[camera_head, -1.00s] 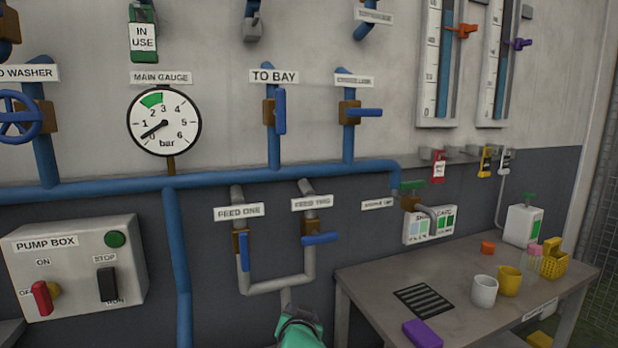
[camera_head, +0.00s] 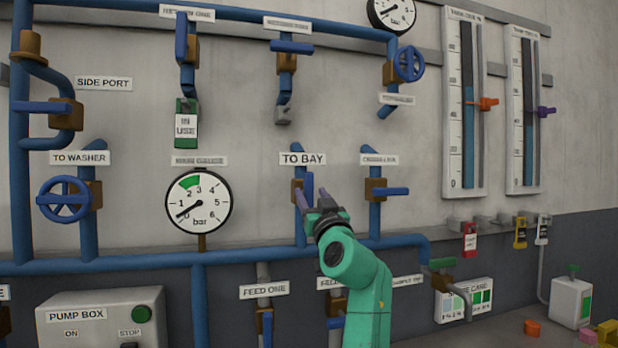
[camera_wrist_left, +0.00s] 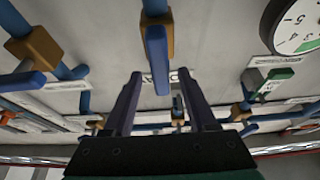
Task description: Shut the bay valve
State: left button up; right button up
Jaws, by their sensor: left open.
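The bay valve sits under the "TO BAY" sign (camera_head: 302,159) on a blue upright pipe. Its brown body (camera_head: 297,190) and blue lever (camera_head: 308,182) show in the head view, partly covered by my gripper. The lever stands upright, in line with the pipe. My left gripper (camera_head: 314,200) is open in front of it. In the left wrist view the blue lever (camera_wrist_left: 157,45) reaches down toward the gap between my open fingers (camera_wrist_left: 159,78). I cannot tell whether they touch it. My right gripper is not in view.
The crossover valve with its sideways blue lever (camera_head: 392,191) is close on the right. The round main gauge (camera_head: 199,203) is on the left. A blue header pipe (camera_head: 130,258) runs below. The feed valves and the pump box (camera_head: 100,318) are lower down.

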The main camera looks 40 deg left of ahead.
aim_at(310, 192)
pick_arm(q)
jog(key=x, duration=0.2)
jog(key=shift+w+a+r+p, duration=0.1)
jog(key=shift+a+r+p, duration=0.2)
jog(key=shift+p, duration=0.1)
jog(key=shift+w+a+f, duration=0.1)
jog(key=shift+w+a, duration=0.05)
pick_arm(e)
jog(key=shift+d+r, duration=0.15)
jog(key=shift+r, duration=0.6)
pick_arm(q)
grip_shut()
